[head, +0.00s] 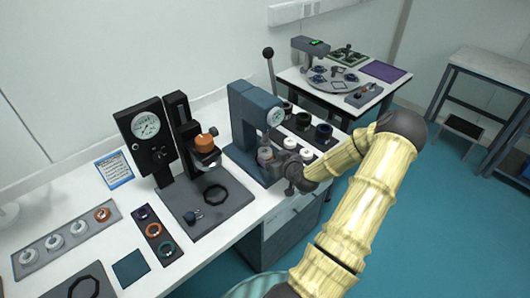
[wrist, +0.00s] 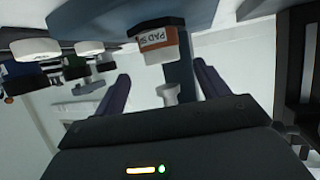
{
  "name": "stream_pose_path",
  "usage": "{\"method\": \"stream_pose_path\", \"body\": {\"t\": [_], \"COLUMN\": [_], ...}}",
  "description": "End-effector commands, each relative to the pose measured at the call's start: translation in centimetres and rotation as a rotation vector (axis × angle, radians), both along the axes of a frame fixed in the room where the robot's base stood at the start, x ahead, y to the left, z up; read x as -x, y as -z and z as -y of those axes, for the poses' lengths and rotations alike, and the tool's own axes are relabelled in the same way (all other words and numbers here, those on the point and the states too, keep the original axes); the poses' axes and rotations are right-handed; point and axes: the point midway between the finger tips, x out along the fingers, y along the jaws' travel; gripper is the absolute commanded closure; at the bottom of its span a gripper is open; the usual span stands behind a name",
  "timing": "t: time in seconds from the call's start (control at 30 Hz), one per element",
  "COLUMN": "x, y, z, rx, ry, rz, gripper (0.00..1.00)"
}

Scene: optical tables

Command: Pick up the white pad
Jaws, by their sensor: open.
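Two small white round pads sit on the dark stand by the blue press in the head view, a rear one (head: 290,143) and a front one (head: 306,155). Two white discs, a left one (wrist: 35,48) and a right one (wrist: 90,47), show at upper left in the wrist view. My gripper (head: 292,182) is at the press's front right, partly hidden by my wrist. In the wrist view its dark purple fingers (wrist: 160,72) are apart with nothing held.
The blue press (head: 247,115) with a dial stands close to my gripper. A black dial stand (head: 150,135) is to its left, with trays of small rings (head: 66,242) at the bench's left. Dark cups (head: 323,132) stand behind. A second table (head: 345,80) is farther back.

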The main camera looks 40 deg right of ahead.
Motion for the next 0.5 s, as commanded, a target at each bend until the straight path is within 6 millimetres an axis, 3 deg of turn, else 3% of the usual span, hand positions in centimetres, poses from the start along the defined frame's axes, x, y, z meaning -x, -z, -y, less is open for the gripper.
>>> {"method": "stream_pose_path", "body": {"t": [0.27, 0.5], "x": [-0.5, -3.7], "y": [0.0, 0.5], "z": [0.0, 0.2], "rx": [-0.001, -0.004], "ry": [-0.001, 0.002], "rz": [0.000, 0.001], "gripper": [0.26, 0.26]}}
